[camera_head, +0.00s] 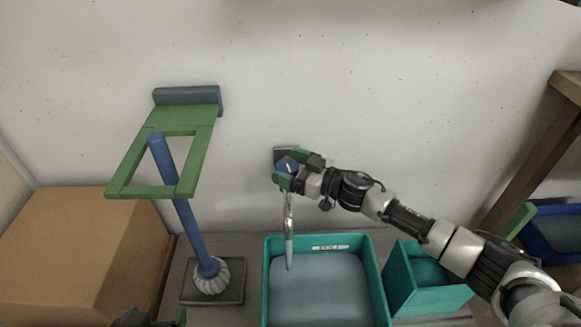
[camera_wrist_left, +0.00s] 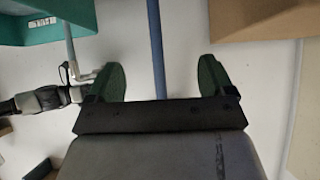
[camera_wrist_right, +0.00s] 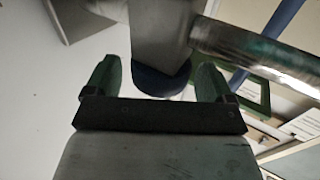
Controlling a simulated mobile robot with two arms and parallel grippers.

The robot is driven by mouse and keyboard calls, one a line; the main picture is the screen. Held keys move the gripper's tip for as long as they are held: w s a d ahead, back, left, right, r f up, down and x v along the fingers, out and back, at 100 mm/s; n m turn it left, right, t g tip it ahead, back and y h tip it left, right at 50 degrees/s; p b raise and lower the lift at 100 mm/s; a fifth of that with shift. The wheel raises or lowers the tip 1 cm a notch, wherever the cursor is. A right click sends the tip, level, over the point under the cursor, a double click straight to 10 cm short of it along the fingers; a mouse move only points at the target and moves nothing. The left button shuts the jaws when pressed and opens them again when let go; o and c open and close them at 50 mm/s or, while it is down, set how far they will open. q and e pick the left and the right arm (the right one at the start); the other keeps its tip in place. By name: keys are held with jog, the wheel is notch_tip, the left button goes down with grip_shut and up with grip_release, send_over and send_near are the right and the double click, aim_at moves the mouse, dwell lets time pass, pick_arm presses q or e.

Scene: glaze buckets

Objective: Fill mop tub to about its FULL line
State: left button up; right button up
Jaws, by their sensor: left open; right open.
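The mop tub (camera_head: 377,290) is a teal open tub under the tap, with a small white label on its far inner wall. Its inside shows a smooth grey-blue surface; I cannot tell the water level or make out a FULL line. The tap's metal spout (camera_head: 289,225) points down over the tub; I cannot tell whether water runs. My right gripper (camera_head: 285,178) is open at the tap's blue knob (camera_head: 288,164), which shows between the fingers in the right wrist view (camera_wrist_right: 160,82). My left gripper (camera_head: 150,319) is open and empty at the bottom edge, partly cut off.
A blue-handled mop (camera_head: 190,225) stands on a dark base, passing through a green wall frame (camera_head: 118,192). A cardboard box (camera_head: 80,245) stands at left. A smaller teal bin (camera_head: 400,275) is right of the tub, under my right arm. A blue bin (camera_head: 560,235) stands far right.

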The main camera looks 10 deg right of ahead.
jog(key=c, duration=0.9)
